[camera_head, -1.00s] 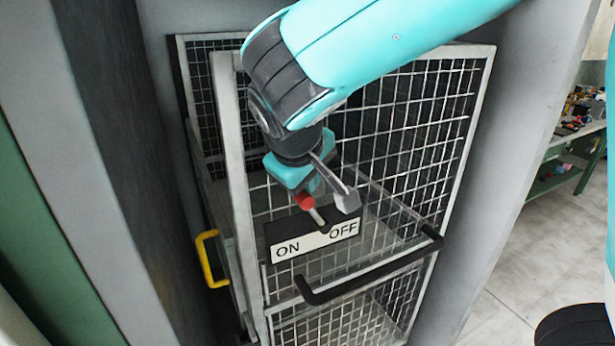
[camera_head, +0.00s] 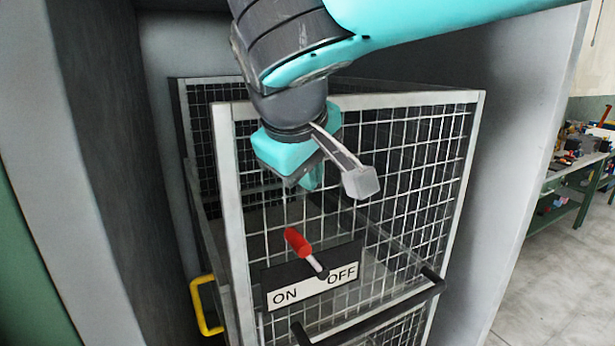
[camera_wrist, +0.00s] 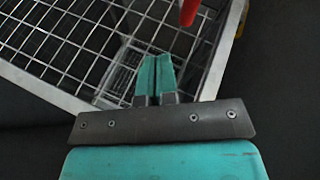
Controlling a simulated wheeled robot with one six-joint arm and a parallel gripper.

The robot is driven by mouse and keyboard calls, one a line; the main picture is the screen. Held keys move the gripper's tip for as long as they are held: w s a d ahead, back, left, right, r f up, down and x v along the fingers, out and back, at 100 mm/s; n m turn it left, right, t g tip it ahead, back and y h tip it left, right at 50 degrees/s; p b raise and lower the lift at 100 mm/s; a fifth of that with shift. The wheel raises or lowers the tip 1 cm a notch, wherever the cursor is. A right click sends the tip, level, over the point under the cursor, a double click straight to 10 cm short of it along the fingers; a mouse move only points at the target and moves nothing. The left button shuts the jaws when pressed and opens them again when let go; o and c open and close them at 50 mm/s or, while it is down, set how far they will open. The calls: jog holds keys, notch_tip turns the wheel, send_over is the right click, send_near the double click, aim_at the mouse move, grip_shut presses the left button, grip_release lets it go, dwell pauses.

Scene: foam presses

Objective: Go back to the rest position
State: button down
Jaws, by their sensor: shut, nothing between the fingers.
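My gripper (camera_head: 310,180) hangs above and in front of the caged press in the head view, pointing down. It is shut and empty, and its two teal fingers lie together in the wrist view (camera_wrist: 154,78). A lever with a red handle (camera_head: 298,241) stands out from the ON/OFF plate (camera_head: 312,283) below my gripper, apart from it. The lever leans up and to the left. The red handle also shows at the top of the wrist view (camera_wrist: 189,12).
The wire-mesh cage (camera_head: 410,150) has a black bar handle (camera_head: 385,318) in front and a yellow handle (camera_head: 205,306) at left. Grey walls flank it on both sides. A green workbench (camera_head: 568,190) with tools stands at the far right, with open floor before it.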

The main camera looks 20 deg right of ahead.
jog(key=s+d+f+n+g+y+b, duration=0.1)
jog(key=s+f+y+b, duration=0.15)
jog(key=f, duration=0.45)
jog(key=s+d+f+g+y+b, duration=0.1)
jog(key=s+d+f+b, duration=0.1)
jog(key=s+f+b, duration=0.3)
jog(key=s+a+f+g+y+b, duration=0.1)
jog(key=s+a+f+g+y, duration=0.1)
jog(key=s+f, duration=0.6)
jog(key=shift+s+a+n+g+y+b, duration=0.4)
jog(key=shift+s+g+y, duration=0.25)
jog(key=shift+y, duration=0.4)
